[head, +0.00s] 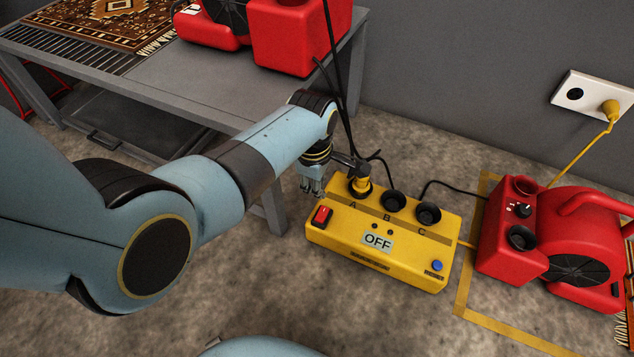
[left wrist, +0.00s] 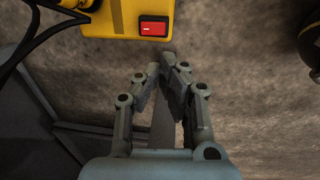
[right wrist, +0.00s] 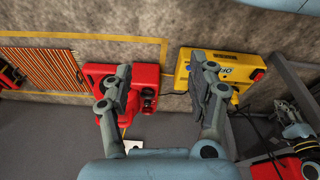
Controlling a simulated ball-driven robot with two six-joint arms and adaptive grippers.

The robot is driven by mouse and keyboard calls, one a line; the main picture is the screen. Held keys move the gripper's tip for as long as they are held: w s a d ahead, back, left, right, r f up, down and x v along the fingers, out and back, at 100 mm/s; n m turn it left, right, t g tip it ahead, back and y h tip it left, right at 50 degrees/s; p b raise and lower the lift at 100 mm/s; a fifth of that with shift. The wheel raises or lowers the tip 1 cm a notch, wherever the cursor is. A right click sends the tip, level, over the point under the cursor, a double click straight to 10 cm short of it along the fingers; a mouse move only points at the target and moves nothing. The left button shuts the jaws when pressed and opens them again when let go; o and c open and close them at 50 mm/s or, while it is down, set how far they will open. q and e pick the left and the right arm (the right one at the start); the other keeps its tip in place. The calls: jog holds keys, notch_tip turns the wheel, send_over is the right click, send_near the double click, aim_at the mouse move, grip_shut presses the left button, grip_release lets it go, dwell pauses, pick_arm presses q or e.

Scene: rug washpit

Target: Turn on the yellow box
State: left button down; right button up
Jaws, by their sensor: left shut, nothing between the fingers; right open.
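The yellow box (head: 385,254) sits on the floor right of the grey table. Its small display reads OFF. A red rocker switch (head: 322,215) is on its left end, and a blue button (head: 437,265) is on its front right. My left gripper (head: 312,188) is just beyond the box's left end, shut and empty. In the left wrist view the red switch (left wrist: 154,28) lies ahead of the fingertips (left wrist: 165,65), apart from them. My right gripper (right wrist: 165,75) is open and empty.
A red blower (head: 575,240) stands right of the box inside yellow floor tape. More red machines (head: 300,35) and a patterned rug (head: 110,22) lie on the grey table (head: 180,90). Black cables hang behind the box. A wall outlet (head: 590,98) holds a yellow plug.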

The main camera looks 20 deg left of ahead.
pick_arm(q)
jog(key=w+b, duration=0.1)
jog(key=b, duration=0.2)
jog(key=shift+w+r, duration=0.15)
jog(key=shift+w, duration=0.15)
pick_arm(e)
jog(key=w+t, duration=0.1)
jog(key=w+f+t, duration=0.1)
jog(key=w+t, duration=0.1)
jog(key=shift+a+f, duration=0.2)
jog(key=shift+a, duration=0.2)
pick_arm(q)
jog(key=shift+b, duration=0.3)
